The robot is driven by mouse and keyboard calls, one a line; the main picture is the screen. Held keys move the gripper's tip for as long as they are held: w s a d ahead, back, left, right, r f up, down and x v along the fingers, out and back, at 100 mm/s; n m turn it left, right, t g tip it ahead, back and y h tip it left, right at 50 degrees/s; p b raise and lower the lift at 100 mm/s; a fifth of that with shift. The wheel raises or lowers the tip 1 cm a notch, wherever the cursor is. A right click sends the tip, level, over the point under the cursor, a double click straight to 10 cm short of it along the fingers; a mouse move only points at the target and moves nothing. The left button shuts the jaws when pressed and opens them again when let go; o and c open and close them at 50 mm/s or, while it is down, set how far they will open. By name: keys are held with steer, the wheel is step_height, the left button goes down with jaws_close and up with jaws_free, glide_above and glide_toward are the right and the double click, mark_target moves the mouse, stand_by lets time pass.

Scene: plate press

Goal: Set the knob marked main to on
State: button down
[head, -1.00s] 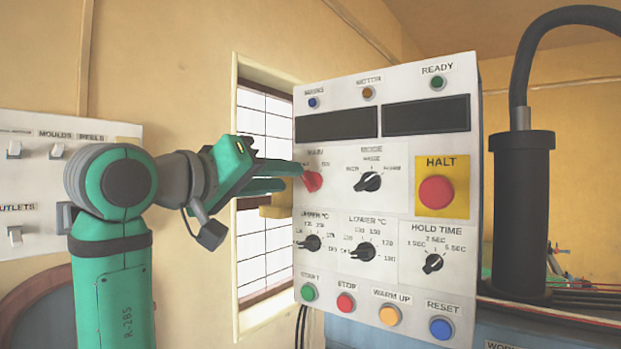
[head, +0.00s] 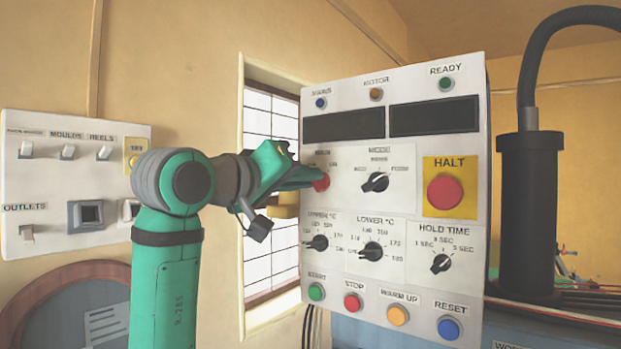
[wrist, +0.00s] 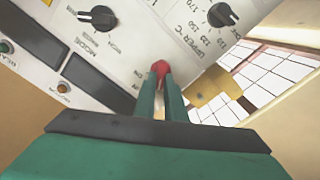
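The red main knob (head: 322,181) is at the upper left of the white control panel (head: 410,205), under the left dark display. Its label is partly hidden by my gripper. My gripper (head: 314,176) reaches in from the left with its fingers at the knob. In the wrist view the red knob (wrist: 159,68) shows at the tips of the two green fingers (wrist: 160,88), which stand a little apart with the knob between them. Whether both fingers press on it is hard to tell. The knob's pointing direction is not clear.
The mode knob (head: 375,182) is just right of the main knob, with the red HALT button (head: 445,191) beyond it. Temperature knobs (head: 317,243) sit below. A switch panel (head: 68,180) is on the wall at left. A black column (head: 530,215) stands at right.

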steer(key=shift+a+m, duration=0.1)
steer(key=shift+m, duration=0.2)
steer(key=shift+s+d+r+m, duration=0.1)
steer(key=shift+s+d+m, duration=0.05)
steer(key=shift+m, duration=2.1)
steer(key=shift+s+d+m, duration=0.1)
steer(key=shift+s+m, duration=0.05)
steer(key=shift+m, duration=2.05)
steer(key=shift+s+d+r+m, duration=0.1)
steer(key=shift+s+d+m, duration=0.05)
steer(key=shift+m, duration=2.1)
steer(key=c, duration=1.8)
jaws_free()
steer(key=shift+s, duration=0.1)
steer(key=shift+f, duration=0.1)
